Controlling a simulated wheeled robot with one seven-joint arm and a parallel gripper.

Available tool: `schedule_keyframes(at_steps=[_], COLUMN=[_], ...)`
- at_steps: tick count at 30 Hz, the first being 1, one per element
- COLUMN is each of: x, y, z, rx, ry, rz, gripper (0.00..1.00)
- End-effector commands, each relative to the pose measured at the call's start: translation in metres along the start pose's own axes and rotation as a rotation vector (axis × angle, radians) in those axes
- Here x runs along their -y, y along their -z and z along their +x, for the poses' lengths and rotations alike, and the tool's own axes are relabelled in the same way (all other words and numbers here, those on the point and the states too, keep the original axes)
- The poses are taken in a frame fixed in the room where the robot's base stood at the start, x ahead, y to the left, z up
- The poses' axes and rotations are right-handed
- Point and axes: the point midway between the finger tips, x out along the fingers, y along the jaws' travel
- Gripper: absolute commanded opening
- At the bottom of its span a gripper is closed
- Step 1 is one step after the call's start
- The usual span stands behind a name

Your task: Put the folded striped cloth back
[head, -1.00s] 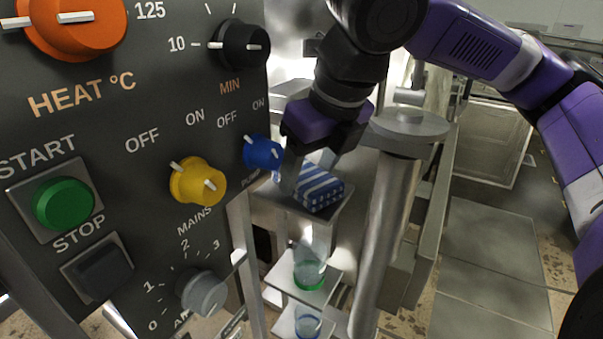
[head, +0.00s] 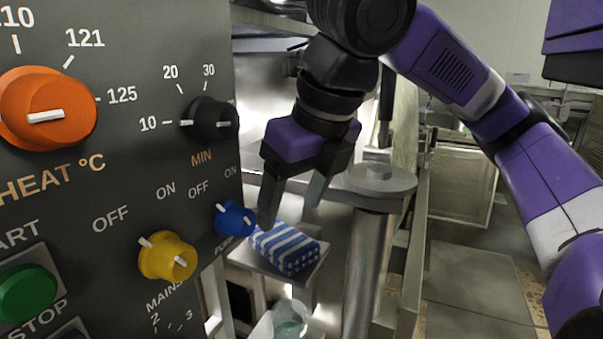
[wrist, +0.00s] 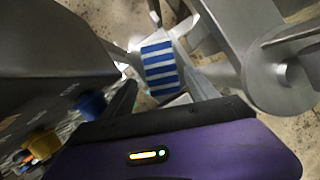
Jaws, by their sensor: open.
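The folded blue-and-white striped cloth (head: 287,248) lies on a small metal shelf (head: 306,276) beside the control panel. It also shows in the wrist view (wrist: 160,68), beyond the fingers. My gripper (head: 291,208) is open and empty. Its fingers point down and sit above the cloth, apart from it.
The control panel (head: 120,205) with its dials and knobs stands close on the left; the blue knob (head: 235,219) is right beside my fingers. A metal post with a round cap (head: 373,182) stands close on the right. A clear container (head: 290,318) sits below the shelf.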

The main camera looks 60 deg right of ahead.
Motion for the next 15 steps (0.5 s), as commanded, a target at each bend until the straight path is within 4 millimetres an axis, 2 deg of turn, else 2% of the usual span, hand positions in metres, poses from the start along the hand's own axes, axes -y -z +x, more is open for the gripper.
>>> schedule_keyframes(at_steps=[1,6,10,15], x=[0.000,0.000,0.000,0.000], y=[-0.001,0.000,0.000,0.000], z=[-0.011,-0.038,-0.049,-0.054], rx=[0.002,0.001,0.000,0.000], ry=[0.000,0.000,-0.001,0.000], rz=[-0.001,-0.001,0.000,0.000], gripper=[0.67,0.67,0.67,0.67])
